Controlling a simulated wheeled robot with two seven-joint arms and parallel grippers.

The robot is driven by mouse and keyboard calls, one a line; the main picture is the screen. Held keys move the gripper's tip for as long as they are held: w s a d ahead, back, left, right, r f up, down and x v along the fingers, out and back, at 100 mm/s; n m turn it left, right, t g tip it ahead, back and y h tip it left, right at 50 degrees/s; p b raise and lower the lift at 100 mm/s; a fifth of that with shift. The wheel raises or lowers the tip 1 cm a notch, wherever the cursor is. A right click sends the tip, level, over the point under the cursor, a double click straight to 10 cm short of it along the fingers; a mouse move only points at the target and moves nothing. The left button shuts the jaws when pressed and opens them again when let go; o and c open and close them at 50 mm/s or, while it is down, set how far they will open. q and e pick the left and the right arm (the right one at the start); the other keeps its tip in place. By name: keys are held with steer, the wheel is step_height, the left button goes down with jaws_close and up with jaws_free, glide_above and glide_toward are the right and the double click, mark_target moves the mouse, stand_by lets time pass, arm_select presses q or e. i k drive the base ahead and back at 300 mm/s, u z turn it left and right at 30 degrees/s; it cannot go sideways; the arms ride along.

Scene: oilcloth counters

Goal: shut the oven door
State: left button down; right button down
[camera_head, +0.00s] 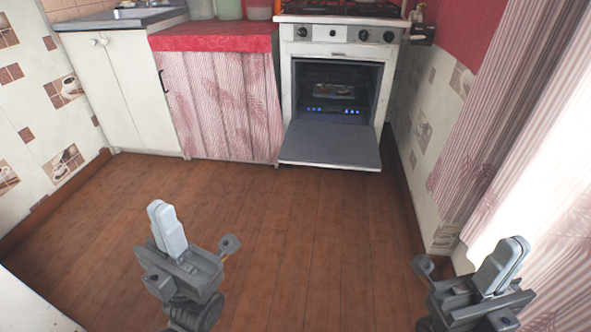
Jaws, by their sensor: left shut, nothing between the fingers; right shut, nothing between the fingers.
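The white oven (340,70) stands against the back wall, right of the middle. Its door (331,145) hangs open, folded down and forward like a flap above the floor. The dark oven inside shows, with small blue lights low down. My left gripper (167,228) is in the lower left, above the floor, shut and empty. My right gripper (502,265) is in the lower right, near the curtain, shut and empty. Both are well in front of the oven and apart from the door.
A red-topped counter (217,36) with a striped cloth front stands left of the oven, then a white cabinet (115,90). A tiled wall (428,125) and pink striped curtain (500,110) bound the right. The wooden floor (310,220) before the oven is clear.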

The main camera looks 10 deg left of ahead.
mark_target(325, 146)
steer(key=z, duration=0.05)
steer(key=i, duration=1.7)
steer(key=z, duration=0.45)
